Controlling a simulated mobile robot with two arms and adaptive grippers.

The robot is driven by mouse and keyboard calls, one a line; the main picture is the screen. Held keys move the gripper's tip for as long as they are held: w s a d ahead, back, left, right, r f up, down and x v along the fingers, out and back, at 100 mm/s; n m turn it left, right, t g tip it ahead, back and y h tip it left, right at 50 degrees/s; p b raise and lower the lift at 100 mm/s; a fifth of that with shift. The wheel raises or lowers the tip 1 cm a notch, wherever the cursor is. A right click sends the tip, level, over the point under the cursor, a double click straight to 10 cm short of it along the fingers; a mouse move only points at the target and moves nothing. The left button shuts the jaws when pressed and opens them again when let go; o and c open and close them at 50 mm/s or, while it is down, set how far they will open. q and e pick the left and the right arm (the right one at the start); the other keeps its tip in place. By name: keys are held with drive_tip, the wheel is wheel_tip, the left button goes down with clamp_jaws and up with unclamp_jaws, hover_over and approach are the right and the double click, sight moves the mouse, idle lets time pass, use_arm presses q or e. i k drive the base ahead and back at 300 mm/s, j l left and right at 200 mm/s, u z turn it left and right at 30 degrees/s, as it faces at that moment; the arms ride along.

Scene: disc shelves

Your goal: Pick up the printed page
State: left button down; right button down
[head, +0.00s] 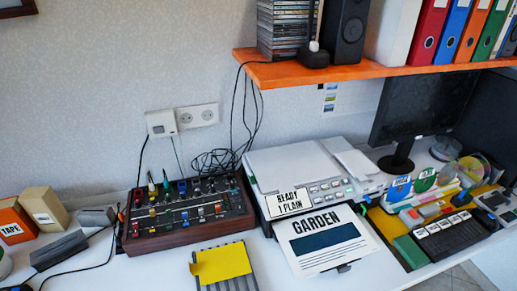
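The printed page (326,243) is a white sheet headed "GARDEN" with a dark block and lines of text. It lies at the front of the white printer (306,168), apparently on its output tray (344,267), and a dark bit of the tray shows under its front edge. A sign (290,203) on the printer reads "READY 1 PLAIN". Neither of my grippers is in view.
Left of the page lie a yellow card on a striped pad (221,264) and a mixer with many knobs (187,211). To the right are an organizer with discs and a small keyboard (451,235). An orange shelf (360,70) overhangs the back.

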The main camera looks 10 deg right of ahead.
sight(312, 243)
drive_tip(key=z, duration=1.05)
drive_tip(key=k+l+u, duration=0.15)
drive_tip(key=l+u, duration=0.3)
drive_tip(key=j, duration=0.1)
